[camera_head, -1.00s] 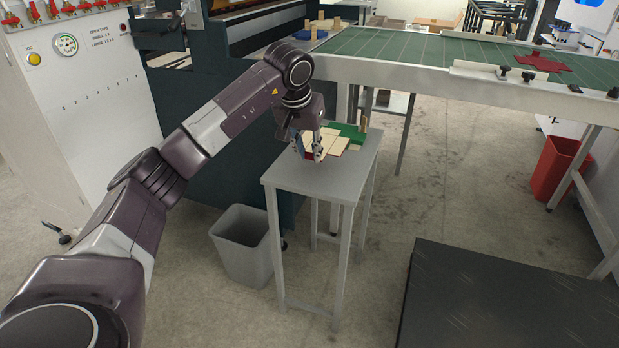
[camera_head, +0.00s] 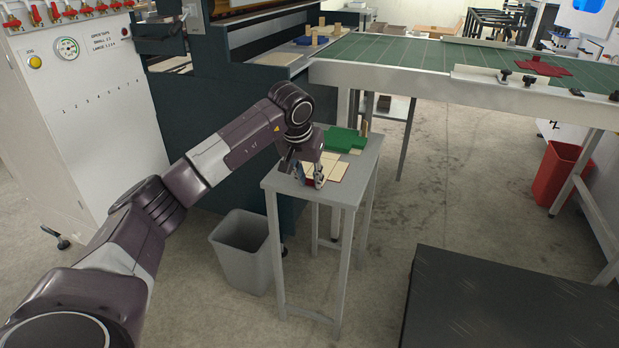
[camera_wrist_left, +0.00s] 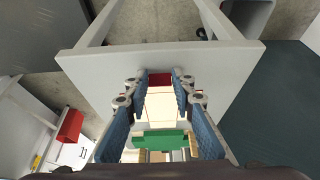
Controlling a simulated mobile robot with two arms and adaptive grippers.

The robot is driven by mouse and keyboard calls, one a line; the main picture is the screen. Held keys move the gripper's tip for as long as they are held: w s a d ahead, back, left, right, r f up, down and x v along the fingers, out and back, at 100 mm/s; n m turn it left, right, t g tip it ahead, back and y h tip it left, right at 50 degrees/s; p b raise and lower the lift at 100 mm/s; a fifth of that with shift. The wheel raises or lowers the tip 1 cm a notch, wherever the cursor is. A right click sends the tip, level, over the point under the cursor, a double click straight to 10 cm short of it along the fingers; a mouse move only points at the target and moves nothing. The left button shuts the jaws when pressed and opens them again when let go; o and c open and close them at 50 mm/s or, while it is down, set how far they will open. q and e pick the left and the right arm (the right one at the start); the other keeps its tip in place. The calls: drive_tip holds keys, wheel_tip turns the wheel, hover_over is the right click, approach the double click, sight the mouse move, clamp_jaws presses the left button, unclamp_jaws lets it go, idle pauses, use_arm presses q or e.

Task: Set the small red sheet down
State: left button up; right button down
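The small red sheet (camera_head: 309,182) carries cream panels and shows red at its near edge. It is over the small grey table (camera_head: 345,192), in front of a green stack (camera_head: 343,139). My left gripper (camera_head: 310,180) is shut on the sheet, one finger at each side. In the left wrist view, the sheet (camera_wrist_left: 160,79) lies between the fingers (camera_wrist_left: 159,88), with the green stack (camera_wrist_left: 160,139) behind it. Whether its underside touches the table I cannot tell. My right gripper is not in view.
Small tan posts stand by the green stack. A grey bin (camera_head: 243,250) is left of the table on the floor. A green belt (camera_head: 410,52) at the back bears a red cross-shaped piece (camera_head: 540,66). A dark platform (camera_head: 500,305) is at front right.

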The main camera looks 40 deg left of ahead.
use_arm(q)
drive_tip(key=shift+o, duration=1.3)
drive_tip(key=shift+r, duration=0.1)
